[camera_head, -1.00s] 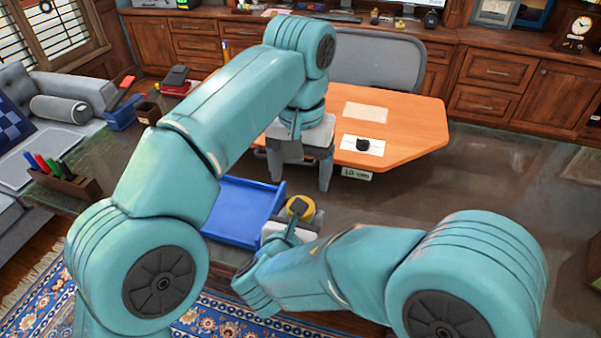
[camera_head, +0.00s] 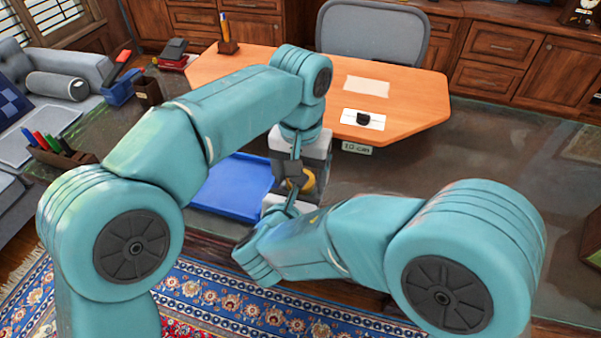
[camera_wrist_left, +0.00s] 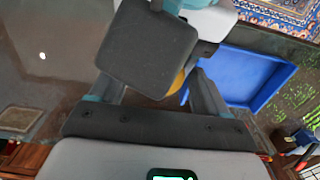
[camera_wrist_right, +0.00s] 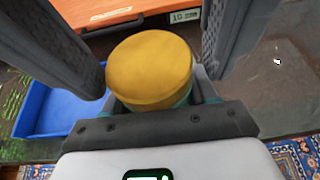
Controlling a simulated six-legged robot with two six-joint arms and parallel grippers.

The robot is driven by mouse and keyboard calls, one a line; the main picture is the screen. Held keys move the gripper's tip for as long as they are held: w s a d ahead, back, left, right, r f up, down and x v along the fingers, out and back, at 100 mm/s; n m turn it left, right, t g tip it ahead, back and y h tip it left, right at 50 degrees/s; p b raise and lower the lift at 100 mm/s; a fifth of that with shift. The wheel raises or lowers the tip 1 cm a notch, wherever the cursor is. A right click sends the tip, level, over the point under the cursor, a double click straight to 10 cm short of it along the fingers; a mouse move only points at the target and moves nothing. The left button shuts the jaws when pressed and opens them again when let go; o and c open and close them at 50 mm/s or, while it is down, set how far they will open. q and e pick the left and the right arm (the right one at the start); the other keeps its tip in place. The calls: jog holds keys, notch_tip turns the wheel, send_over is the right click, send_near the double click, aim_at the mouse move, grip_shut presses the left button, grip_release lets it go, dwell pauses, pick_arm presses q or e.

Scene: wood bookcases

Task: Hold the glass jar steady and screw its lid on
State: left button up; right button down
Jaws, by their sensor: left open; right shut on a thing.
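A round yellow lid (camera_head: 309,182) is partly hidden behind a dark finger of my right gripper (camera_head: 293,187) in the head view. In the right wrist view the lid (camera_wrist_right: 150,70) shows its flat top and side. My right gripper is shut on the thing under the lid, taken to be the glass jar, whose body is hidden. My left gripper (camera_head: 298,166) is open above, its fingers down on either side of the lid. In the left wrist view a dark finger pad of my right gripper (camera_wrist_left: 148,45) blocks most of the lid (camera_wrist_left: 177,82). Contact cannot be told.
A blue tray (camera_head: 236,200) lies left of the grippers. Behind is an orange desk top (camera_head: 410,105) with a small dark thing (camera_head: 363,117) on a white card. A pen holder (camera_head: 55,150) stands at the left. The dark top at right is clear.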

pick_arm(q)
jog(key=c, duration=1)
jog(key=o, duration=1.1)
jog(key=shift+r, duration=2.3)
jog(key=shift+o, duration=0.3)
jog(key=o, duration=0.3)
